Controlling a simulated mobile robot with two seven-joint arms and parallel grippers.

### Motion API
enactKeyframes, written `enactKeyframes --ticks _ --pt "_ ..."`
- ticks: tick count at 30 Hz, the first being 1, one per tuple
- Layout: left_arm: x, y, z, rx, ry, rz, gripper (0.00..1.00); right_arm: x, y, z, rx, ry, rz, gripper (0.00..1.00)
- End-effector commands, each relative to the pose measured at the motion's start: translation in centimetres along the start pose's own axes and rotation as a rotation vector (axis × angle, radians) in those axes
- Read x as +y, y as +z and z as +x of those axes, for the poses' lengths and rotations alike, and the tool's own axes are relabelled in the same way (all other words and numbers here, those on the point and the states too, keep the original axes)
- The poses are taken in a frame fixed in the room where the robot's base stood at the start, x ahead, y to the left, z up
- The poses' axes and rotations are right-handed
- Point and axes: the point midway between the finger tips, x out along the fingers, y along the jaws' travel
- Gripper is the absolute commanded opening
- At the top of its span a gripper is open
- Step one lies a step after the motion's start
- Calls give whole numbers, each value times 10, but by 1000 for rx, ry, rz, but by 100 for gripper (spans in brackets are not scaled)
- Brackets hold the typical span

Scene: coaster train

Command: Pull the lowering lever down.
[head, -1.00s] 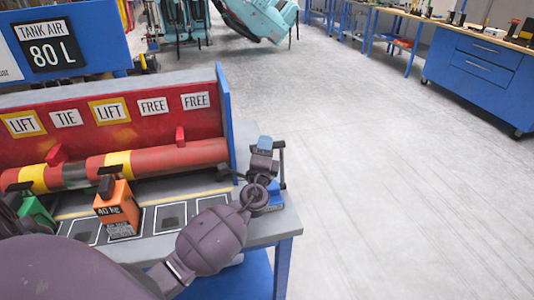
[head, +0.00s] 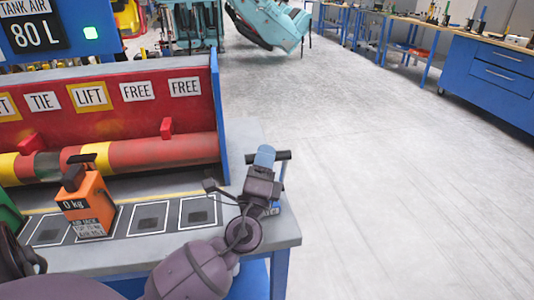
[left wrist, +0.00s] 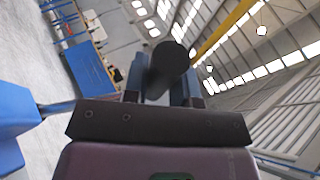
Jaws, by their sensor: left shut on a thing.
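The lever has a black crossbar handle (head: 283,156) on a thin post at the right end of the workbench, above a small blue base (head: 273,209). My left gripper (head: 264,172) is at this handle, its light blue-grey fingers beside the post. In the left wrist view a dark round handle end (left wrist: 172,65) sits between the two fingers, and they are shut on it. The gripper hides much of the lever and its base. My right gripper is out of view.
The workbench (head: 120,262) carries an orange jack (head: 85,208) reading 0 kg and a red-yellow cylinder (head: 140,156) before a red label panel (head: 60,125). The floor to the right is clear.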

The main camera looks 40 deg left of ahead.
Motion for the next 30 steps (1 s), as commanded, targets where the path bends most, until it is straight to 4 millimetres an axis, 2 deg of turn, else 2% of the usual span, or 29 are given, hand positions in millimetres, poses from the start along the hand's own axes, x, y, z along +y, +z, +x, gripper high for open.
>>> enactKeyframes --ticks 7,23,24,28,30 --pt "-2 -6 -12 2 2 0 0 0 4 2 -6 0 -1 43" --pt "-5 -6 -14 1 -2 -1 0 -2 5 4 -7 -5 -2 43" --pt "-5 -6 -14 1 -2 -1 27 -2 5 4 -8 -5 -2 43" --pt "-5 -6 -14 0 -2 -1 47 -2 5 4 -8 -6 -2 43" --pt "-5 -6 -14 0 -2 -1 51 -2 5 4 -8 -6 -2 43"
